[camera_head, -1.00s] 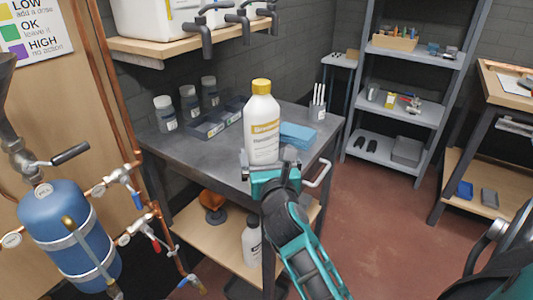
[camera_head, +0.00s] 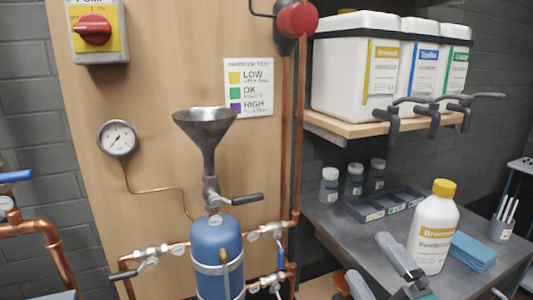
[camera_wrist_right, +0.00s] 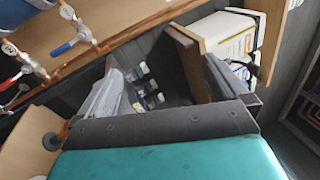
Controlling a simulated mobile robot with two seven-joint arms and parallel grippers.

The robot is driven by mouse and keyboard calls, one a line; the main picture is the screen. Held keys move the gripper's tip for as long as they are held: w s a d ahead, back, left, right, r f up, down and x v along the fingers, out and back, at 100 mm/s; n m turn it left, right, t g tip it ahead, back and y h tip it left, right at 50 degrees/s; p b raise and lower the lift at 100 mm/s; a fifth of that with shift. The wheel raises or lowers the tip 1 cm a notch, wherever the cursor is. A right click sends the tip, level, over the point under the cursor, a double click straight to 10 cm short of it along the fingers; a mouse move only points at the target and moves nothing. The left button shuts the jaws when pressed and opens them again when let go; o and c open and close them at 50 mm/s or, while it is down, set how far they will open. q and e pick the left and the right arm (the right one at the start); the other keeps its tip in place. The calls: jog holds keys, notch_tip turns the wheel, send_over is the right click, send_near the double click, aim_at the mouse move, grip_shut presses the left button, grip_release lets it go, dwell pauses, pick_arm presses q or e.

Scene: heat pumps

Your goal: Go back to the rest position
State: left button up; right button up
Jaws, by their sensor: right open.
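My right gripper (camera_head: 368,256) is at the lower right of the head view, in front of the grey worktop (camera_head: 330,222). Its two grey fingers are spread apart with nothing between them. In the right wrist view its fingers (camera_wrist_right: 160,90) also stand apart above the teal gripper body. A white bottle with a yellow cap (camera_head: 433,228) stands upright on the worktop, just right of the gripper in the picture, and is not held. My left gripper is in neither view.
A blue tank (camera_head: 217,255) with a funnel (camera_head: 205,135), copper pipes and valves is on the wooden panel left of the worktop. A grey tray (camera_head: 385,204), small jars (camera_head: 354,180) and blue cloths (camera_head: 471,251) lie around the bottle. White containers (camera_head: 355,70) stand on a shelf above.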

jog(key=s+a+f+n+g+y, duration=0.1)
jog(key=s+a+f+n+g, duration=0.5)
jog(key=s+f+n+g, duration=0.55)
jog(key=s+d+f+n+g+h, duration=0.5)
jog(key=s+d+f+n+h, duration=0.25)
jog(key=s+d+f, duration=0.2)
jog(key=w+a+f+t+y+p, duration=0.2)
jog(key=w+a+f+t+p, duration=0.1)
jog(key=w+t, duration=0.4)
jog(key=shift+w+f+p, duration=0.35)
jog(key=shift+w+f, duration=0.15)
jog(key=shift+f, duration=0.25)
